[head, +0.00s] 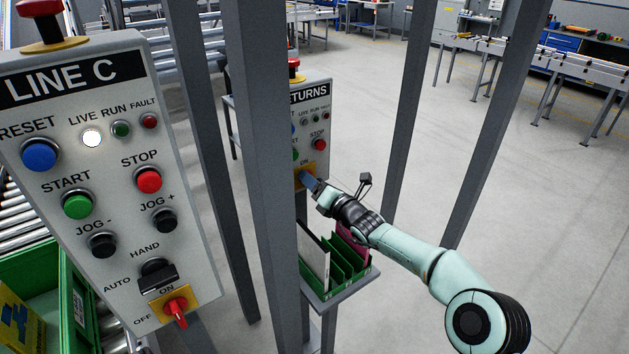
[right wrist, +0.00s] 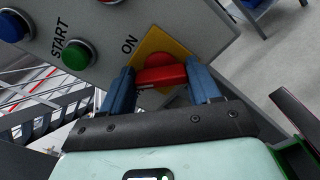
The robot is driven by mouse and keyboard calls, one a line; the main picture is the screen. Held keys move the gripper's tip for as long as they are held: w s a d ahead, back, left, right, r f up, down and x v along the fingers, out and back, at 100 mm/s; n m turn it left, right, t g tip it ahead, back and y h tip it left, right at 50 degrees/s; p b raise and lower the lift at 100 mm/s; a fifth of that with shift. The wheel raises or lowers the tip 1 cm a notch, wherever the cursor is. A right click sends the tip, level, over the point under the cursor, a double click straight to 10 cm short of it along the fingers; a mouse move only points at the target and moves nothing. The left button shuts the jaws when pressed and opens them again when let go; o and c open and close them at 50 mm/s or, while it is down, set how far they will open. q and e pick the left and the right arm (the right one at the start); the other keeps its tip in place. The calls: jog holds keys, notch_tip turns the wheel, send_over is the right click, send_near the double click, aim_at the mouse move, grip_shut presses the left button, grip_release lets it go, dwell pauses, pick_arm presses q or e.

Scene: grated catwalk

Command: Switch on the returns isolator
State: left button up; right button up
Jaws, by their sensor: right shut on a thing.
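The returns panel (head: 313,92) is a grey box on a post, partly hidden by a dark upright. Its isolator is a red rotary handle (right wrist: 162,74) on a yellow plate (right wrist: 152,42), with ON lettered beside it. In the head view the yellow plate (head: 308,169) shows low on the panel, and my gripper hides the handle. My right gripper (right wrist: 163,80) has its blue fingers on either side of the red handle and is shut on it. The right gripper (head: 309,181) reaches the panel from the right. I cannot tell the handle's exact setting. My left gripper is out of view.
The LINE C panel (head: 100,190) stands near at left with its own red isolator (head: 176,310). Dark uprights (head: 262,180) stand between the panels, and more (head: 410,110) stand behind my arm. A green divided holder (head: 345,262) sits below the gripper. Open floor (head: 550,210) lies right.

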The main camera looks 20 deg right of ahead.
pick_arm(q)
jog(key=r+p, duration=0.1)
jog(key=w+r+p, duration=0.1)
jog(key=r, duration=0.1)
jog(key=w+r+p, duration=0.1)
jog(key=p, duration=0.1)
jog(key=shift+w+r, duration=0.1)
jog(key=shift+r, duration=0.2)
pick_arm(e)
jog(key=m, duration=0.9)
jog(key=shift+d+r, duration=0.1)
jog(key=shift+m, duration=0.3)
jog(key=o, duration=1.1)
jog(key=shift+c, duration=0.2)
jog(key=shift+w+f, duration=0.1)
jog(key=shift+f, duration=0.1)
